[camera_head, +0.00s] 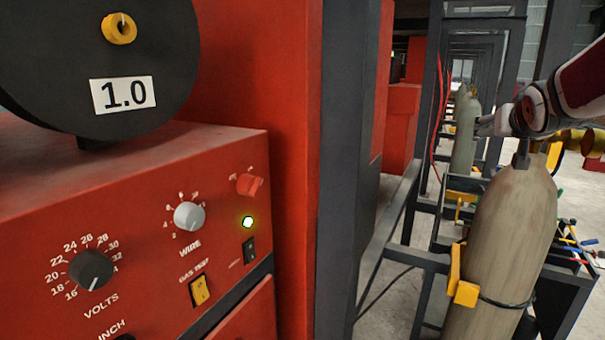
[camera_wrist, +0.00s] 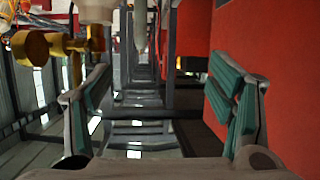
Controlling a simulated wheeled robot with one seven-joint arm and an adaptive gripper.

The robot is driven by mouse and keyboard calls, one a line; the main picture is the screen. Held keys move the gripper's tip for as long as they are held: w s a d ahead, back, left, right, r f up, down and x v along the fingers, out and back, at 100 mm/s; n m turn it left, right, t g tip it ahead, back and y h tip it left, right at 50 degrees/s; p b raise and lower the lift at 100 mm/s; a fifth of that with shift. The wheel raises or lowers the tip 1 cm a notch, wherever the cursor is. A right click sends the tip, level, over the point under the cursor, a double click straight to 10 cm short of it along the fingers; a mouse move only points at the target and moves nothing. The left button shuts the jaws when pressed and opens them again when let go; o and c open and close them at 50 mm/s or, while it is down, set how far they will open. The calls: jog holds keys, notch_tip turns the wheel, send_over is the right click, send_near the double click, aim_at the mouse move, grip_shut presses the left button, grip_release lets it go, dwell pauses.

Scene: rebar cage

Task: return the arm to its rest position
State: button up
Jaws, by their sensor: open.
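My gripper (camera_head: 486,125) is at the upper right in the head view, at the end of my red and white arm, pointing left near the top of a gas cylinder (camera_head: 508,220). In the wrist view my gripper (camera_wrist: 165,88) shows its two teal-padded fingers spread wide, one left and one right. Nothing is between them. The arm is stretched out over the cylinder's neck in the picture; I cannot tell the gap between them.
A red welding machine (camera_head: 150,220) with dials and a lit lamp fills the left. A dark post (camera_head: 347,150) stands beside it. A yellow valve fitting (camera_wrist: 50,46) is left of the gripper in the wrist view; a red panel (camera_wrist: 285,70) is close on the right.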

jog(key=s+a+f+n+g+y+b, duration=0.1)
jog(key=s+a+f+g+y, duration=0.15)
jog(key=s+a, duration=0.45)
jog(key=s+a+f+n+g+y+b, duration=0.1)
jog(key=s+a+f, duration=0.35)
jog(key=a, duration=0.45)
jog(key=s+a+f+n+g+y, duration=0.1)
jog(key=s+a+f, duration=0.4)
jog(key=s, duration=0.3)
jog(key=s+a+f+n+g+y+b, duration=0.1)
jog(key=s+a+f+n+g, duration=0.1)
jog(key=s+a+f, duration=0.3)
jog(key=s+a, duration=0.1)
jog(key=s, duration=0.3)
jog(key=shift+s+f+y, duration=0.2)
jog(key=shift+s+y, duration=0.05)
jog(key=shift+y, duration=0.1)
jog(key=shift+g, duration=0.25)
jog(key=shift+c, duration=0.2)
